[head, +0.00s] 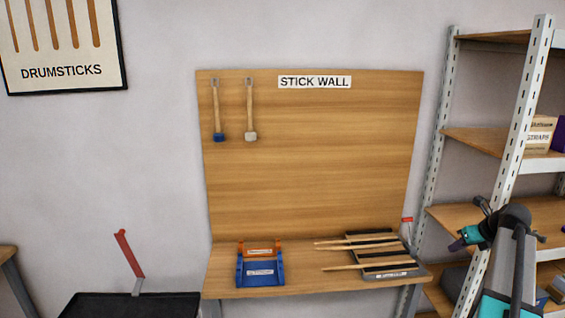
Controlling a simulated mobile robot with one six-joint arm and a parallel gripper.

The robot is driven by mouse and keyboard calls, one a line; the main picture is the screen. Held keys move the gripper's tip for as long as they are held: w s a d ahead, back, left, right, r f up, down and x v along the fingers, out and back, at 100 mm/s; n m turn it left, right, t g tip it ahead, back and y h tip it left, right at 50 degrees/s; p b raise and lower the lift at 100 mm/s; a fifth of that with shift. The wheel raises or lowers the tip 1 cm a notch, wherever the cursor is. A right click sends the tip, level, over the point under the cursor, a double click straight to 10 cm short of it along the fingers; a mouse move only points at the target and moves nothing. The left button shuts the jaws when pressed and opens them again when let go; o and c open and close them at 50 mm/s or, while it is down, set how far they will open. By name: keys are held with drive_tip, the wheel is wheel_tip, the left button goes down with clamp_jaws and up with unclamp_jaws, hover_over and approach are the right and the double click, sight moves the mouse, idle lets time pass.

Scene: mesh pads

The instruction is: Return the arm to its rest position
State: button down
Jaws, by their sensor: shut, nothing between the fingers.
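My arm rises at the lower right, in front of the metal shelf unit. My gripper (457,244) is at the end of the arm, pointing left and down. It is shut and small in view, with nothing visible in it. It is apart from the bench and the sticks, to the right of the wooden board.
A wooden board (310,180) marked STICK WALL carries two hanging mallets at upper left. The bench (310,287) below holds a blue and orange rack (260,272) and a dark tray (388,277) with several sticks. Shelves (475,140) stand close by at right.

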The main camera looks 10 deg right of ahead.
drive_tip(key=w+a+f+n+g+y, duration=0.15)
drive_tip(key=w+a+f, duration=0.35)
drive_tip(key=a+f, duration=0.5)
drive_tip(key=s+a+f+n+g+y+b, duration=0.1)
drive_tip(key=s+a+f+n+g, duration=0.15)
drive_tip(key=a+f, duration=1.15)
drive_tip(key=s+a+f+n+g+y+b, duration=0.2)
drive_tip(key=s+a+f, duration=0.1)
drive_tip(key=a+f, duration=1)
drive_tip(key=s+a+f+n+g+h, duration=0.1)
drive_tip(key=s+a+f+n+g, duration=0.5)
drive_tip(key=s+a+f, duration=1)
drive_tip(key=s+d+f+n+h, duration=0.1)
drive_tip(key=s+f+n+h, duration=0.1)
drive_tip(key=s+n, duration=0.8)
drive_tip(key=s+d+f+n+g+h+b, duration=0.1)
drive_tip(key=s+d+f+n+h, duration=0.1)
drive_tip(key=s+n, duration=0.8)
drive_tip(key=n, duration=0.4)
drive_tip(key=shift+s, duration=0.2)
